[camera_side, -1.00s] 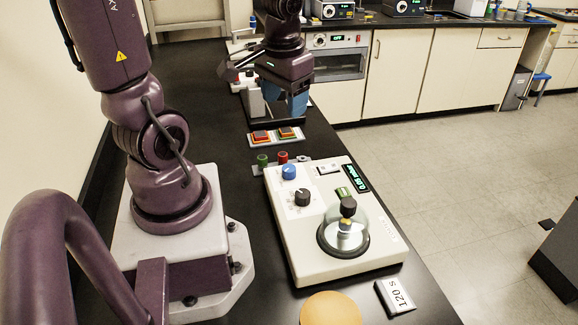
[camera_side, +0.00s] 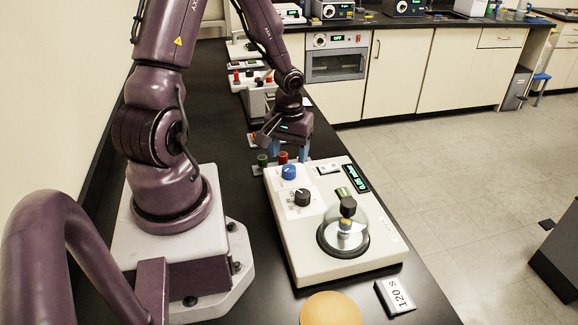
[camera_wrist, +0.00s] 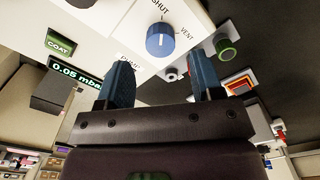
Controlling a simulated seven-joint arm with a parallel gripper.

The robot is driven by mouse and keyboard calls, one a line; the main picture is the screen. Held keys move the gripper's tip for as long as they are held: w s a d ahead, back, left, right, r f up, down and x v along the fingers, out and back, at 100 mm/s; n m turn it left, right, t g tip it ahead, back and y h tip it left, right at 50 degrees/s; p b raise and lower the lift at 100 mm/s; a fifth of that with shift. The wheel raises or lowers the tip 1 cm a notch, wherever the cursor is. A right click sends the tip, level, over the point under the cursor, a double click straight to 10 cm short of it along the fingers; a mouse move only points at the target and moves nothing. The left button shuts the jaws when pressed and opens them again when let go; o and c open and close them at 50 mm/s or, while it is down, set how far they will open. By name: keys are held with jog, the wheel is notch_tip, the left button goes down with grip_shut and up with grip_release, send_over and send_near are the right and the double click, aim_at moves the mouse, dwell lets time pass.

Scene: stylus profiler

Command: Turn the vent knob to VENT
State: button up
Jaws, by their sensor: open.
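The blue vent knob (camera_side: 289,172) sits at the far left corner of the cream instrument (camera_side: 290,240). It also shows in the wrist view (camera_wrist: 160,40), between the printed words SHUT and VENT, and its white mark appears to point toward SHUT. My gripper (camera_side: 290,150) hangs over the far end of the instrument, just beyond the knob. In the wrist view its two blue fingers (camera_wrist: 170,78) are apart with nothing between them, and the knob lies ahead of their tips, apart from them.
A black knob (camera_side: 302,197) is close to the blue one. A glass dome (camera_side: 343,234) covers the near part of the instrument. Its display (camera_wrist: 76,78) reads 0.05 mbar.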

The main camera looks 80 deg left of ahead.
aim_at(289, 168)
jog(key=shift+f, duration=2.4)
jog(key=c, duration=0.9)
